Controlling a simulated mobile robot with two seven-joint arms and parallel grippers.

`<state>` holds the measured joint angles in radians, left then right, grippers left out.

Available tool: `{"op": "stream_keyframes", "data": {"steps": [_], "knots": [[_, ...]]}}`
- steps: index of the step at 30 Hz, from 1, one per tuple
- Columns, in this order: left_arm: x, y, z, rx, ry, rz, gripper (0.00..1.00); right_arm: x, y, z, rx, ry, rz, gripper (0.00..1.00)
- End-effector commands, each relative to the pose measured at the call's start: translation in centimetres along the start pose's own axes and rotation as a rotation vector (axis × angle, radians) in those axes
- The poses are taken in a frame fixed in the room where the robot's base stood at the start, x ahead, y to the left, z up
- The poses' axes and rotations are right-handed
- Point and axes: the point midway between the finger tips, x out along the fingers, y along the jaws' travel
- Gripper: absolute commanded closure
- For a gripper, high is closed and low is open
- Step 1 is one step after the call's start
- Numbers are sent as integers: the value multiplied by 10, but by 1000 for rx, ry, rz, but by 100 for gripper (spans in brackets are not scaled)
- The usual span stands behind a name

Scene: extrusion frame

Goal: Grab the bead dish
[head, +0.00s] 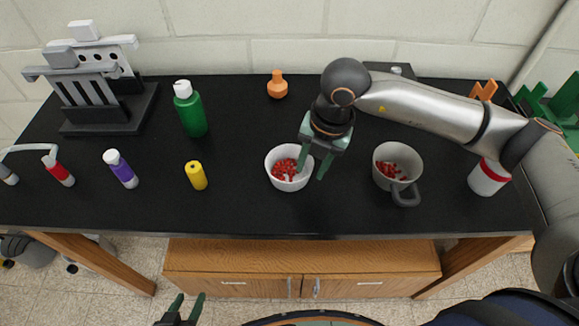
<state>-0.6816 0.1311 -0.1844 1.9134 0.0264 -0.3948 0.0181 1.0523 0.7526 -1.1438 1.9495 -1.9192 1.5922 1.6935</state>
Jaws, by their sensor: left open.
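The bead dish (273,178), a small white bowl holding red beads, stands upright on the black bench near the middle. My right gripper (313,168) reaches in from the right and points down at the dish's right side. Its two green fingers are apart: one overlaps the bowl's inside and the other is just outside the right rim. I cannot tell whether either finger touches the dish. My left gripper (188,300) is open and empty at the bottom edge, in front of the bench and far from the dish.
A grey mug (384,157) with red beads stands right of the dish. A yellow bottle (196,175) is to its left, a green bottle (191,114) behind left, and an orange flask (277,87) behind. A white red-banded container (487,180) stands under my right arm. The bench front is clear.

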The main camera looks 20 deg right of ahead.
Motion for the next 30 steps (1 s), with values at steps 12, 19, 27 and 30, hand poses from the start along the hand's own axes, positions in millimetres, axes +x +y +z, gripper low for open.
{"op": "stream_keyframes", "data": {"steps": [12,19,27,30], "knots": [[-1,0,-3,0,3,0,50,20,0,0,0,1,1,62],[-1,0,-3,0,4,0,50,20,0,0,0,0,1,87],[-1,0,-4,0,5,0,50,20,0,0,0,0,1,100],[-1,0,-4,0,5,0,50,20,0,0,0,0,1,100]]}}
